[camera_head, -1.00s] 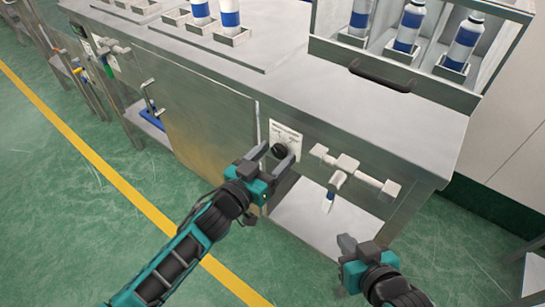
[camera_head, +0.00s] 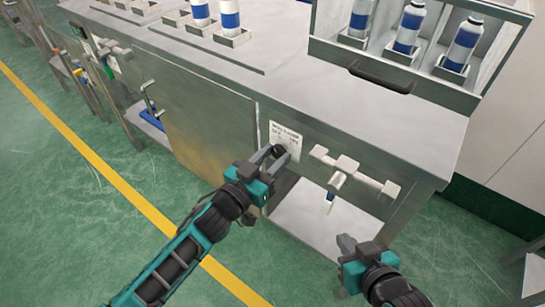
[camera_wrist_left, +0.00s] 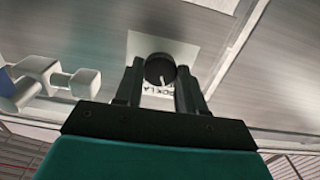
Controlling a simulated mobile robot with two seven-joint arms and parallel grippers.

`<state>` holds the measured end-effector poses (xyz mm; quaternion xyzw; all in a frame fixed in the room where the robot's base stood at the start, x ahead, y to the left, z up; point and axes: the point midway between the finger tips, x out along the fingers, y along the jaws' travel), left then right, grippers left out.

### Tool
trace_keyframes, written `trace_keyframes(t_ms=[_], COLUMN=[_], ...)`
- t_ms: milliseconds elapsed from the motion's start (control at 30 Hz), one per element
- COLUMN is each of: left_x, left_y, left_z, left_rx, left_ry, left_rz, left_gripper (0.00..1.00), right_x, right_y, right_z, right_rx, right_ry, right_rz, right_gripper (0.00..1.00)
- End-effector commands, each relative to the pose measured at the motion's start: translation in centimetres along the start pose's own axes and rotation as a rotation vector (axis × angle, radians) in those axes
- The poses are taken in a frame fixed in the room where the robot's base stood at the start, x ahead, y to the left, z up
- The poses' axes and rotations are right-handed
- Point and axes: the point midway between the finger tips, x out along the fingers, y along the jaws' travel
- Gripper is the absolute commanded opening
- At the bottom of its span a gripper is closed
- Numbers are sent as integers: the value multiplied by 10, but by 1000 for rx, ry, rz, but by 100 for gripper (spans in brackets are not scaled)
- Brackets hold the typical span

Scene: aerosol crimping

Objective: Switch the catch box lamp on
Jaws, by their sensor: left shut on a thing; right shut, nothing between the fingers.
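A black rotary knob (camera_head: 279,151) sits on a white label plate (camera_head: 285,136) on the front of the steel bench. In the left wrist view the knob (camera_wrist_left: 160,69) is round, with a light pointer mark. My left gripper (camera_head: 276,158) is at the knob, its fingers (camera_wrist_left: 160,88) on either side of it and shut on it. My right gripper (camera_head: 352,246) is low at the right, apart from the bench front, shut and empty. The catch box lamp itself cannot be made out. The plate's small print is not readable in the head view.
A white pipe fitting with a tap (camera_head: 340,170) sticks out just right of the knob. Above stands a steel box (camera_head: 440,92) with a dark handle (camera_head: 381,76) and blue-banded cans (camera_head: 408,32). Green floor (camera_head: 90,200) with a yellow line lies left of the bench.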

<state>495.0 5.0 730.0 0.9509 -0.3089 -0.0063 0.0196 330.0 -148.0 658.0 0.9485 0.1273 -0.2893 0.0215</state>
Motion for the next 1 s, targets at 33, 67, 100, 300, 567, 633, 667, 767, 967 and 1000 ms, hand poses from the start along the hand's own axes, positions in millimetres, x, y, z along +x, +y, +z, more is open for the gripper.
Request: trace_keyframes(t_ms=[33, 67, 100, 300, 567, 633, 667, 767, 967, 1000], left_x=[0, 0, 0, 0, 0, 0, 0, 0, 0, 0], left_y=[0, 0, 0, 0, 0, 0, 0, 0, 0, 0], left_z=[0, 0, 0, 0, 0, 0, 0, 0, 1, 1], left_rx=[16, 29, 50, 192, 436, 502, 531, 624, 789, 819], left_ry=[-1, -1, -1, -1, -1, -1, -1, -1, -1, -1], left_rz=[0, 0, -1, 0, 0, 0, 0, 0, 0, 0], left_gripper=[9, 9, 9, 9, 9, 9, 9, 9, 9, 9], right_x=[-1, -1, -1, -3, -5, -5, -6, -6, -5, -5], right_y=[0, 0, 0, 1, 1, 1, 1, 1, 1, 1], right_z=[-1, -1, -2, -4, -7, -8, -8, -8, -8, -7], right_rx=[-1, -2, -2, -6, -7, -7, -7, -6, -6, -6], right_ry=[0, 0, 0, -1, -1, -1, -1, -1, -1, -1], right_rz=[0, 0, 0, 0, 0, 0, 0, 0, 0, 0], right_gripper=[0, 0, 0, 0, 0, 0, 0, 0, 0, 0])
